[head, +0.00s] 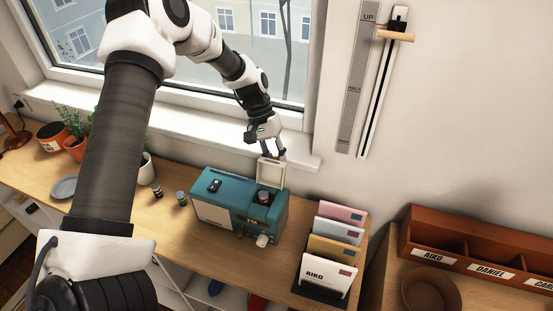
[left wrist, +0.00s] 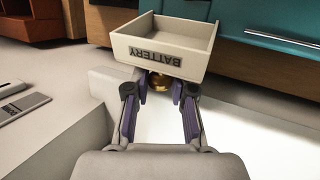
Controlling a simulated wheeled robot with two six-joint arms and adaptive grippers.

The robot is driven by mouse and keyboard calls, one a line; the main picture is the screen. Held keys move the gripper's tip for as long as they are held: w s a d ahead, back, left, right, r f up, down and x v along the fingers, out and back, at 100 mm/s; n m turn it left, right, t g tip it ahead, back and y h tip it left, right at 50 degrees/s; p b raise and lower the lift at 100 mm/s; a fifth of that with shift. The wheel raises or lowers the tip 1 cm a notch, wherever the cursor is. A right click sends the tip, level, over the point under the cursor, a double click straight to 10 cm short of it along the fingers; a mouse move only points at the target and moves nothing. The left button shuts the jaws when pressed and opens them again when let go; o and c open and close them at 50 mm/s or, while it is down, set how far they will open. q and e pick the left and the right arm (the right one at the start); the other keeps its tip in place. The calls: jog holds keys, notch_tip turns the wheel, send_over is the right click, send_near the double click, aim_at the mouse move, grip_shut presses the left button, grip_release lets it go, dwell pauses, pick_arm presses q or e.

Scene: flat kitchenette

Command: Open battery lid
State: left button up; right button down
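The teal radio (head: 212,205) stands on the wooden counter below the window. My right gripper is not in view.
Two small jars (head: 181,198) stand left of the radio, with potted plants (head: 76,140) farther left. A letter rack with several envelopes (head: 334,232) stands to the right. The window sill (head: 190,134) runs close behind my left gripper.

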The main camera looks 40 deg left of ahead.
pick_arm(q)
jog(key=shift+o, duration=0.8)
jog(key=shift+s+r, duration=0.1)
jog(key=v, duration=1.2)
